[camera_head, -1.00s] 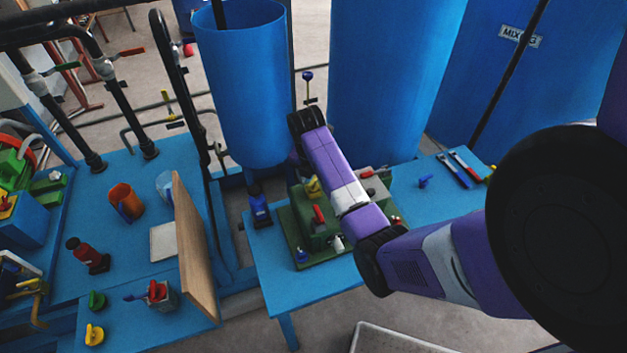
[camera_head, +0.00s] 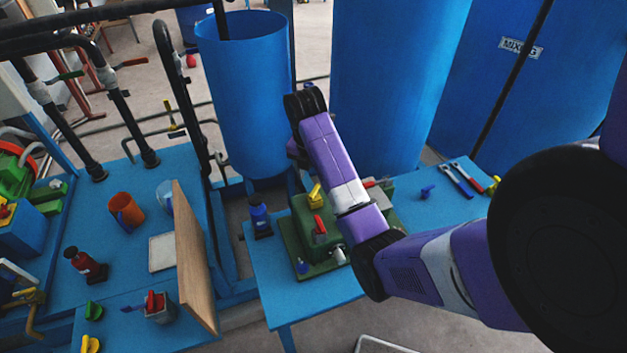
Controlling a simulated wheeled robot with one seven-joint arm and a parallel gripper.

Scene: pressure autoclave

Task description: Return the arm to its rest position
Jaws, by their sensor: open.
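My purple and white arm (camera_head: 335,165) comes in from the right, bends at a black elbow joint, and reaches up and away to a black wrist joint in front of the open blue drum. The forearm passes above the green device on the middle blue table. My gripper's fingers do not show; the end of the arm beyond the wrist is hidden behind it. Nothing held can be seen.
The green device (camera_head: 301,236) carries yellow and red handles. A blue bottle (camera_head: 259,217) stands left of it. A wooden board (camera_head: 193,255) stands upright on the left table's edge. The blue drum (camera_head: 245,100) is close behind the wrist. Wrenches (camera_head: 463,179) lie at the right.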

